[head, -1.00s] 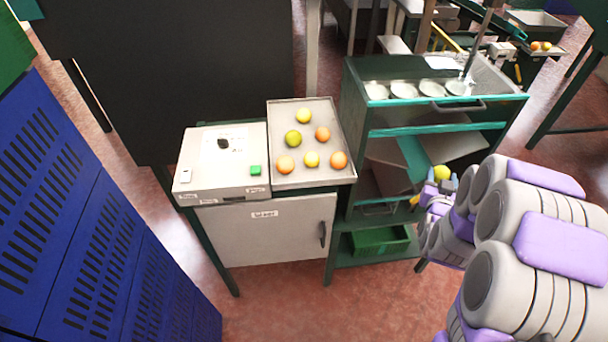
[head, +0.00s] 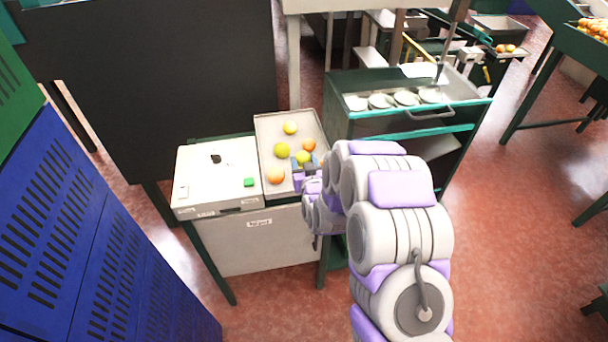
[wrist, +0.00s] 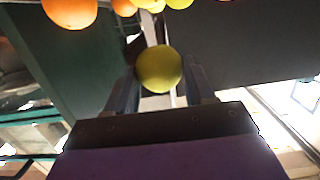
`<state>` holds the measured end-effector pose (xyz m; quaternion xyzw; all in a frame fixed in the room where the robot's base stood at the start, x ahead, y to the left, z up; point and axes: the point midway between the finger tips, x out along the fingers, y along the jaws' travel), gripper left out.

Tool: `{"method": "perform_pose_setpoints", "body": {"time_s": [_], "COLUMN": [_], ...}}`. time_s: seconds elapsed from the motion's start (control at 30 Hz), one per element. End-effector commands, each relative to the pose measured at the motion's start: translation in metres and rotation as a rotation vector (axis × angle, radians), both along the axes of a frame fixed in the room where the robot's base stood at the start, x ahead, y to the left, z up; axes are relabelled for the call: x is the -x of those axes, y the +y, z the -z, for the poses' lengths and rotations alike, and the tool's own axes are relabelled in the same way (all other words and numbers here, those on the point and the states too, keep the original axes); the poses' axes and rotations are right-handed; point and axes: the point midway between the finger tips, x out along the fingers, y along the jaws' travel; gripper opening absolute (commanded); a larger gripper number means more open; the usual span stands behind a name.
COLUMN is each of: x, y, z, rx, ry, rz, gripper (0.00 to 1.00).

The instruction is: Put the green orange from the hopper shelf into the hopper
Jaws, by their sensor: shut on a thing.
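My gripper (head: 305,173) is shut on a yellow-green orange (head: 303,158), which sits between both fingers in the wrist view (wrist: 159,68). In the head view it is over the lower right part of a shallow metal tray (head: 264,125) of fruit. Whether the held fruit touches the tray's fruit cannot be told.
A white box (head: 215,175) with a green button (head: 249,182) is left of the tray, above a cabinet (head: 255,245). Blue lockers (head: 90,240) line the left. A dark panel (head: 160,80) stands behind.

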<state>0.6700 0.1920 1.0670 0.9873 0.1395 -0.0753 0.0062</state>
Motion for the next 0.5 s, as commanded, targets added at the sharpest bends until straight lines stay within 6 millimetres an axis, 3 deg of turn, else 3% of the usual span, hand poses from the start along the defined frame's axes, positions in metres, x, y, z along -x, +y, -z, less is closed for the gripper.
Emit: {"method": "perform_pose_setpoints", "body": {"time_s": [0.5], "x": [0.000], "y": [-0.002], "z": [0.050], "rx": [-0.002], "ry": [-0.002], "rz": [-0.001], "gripper": [0.23]}}
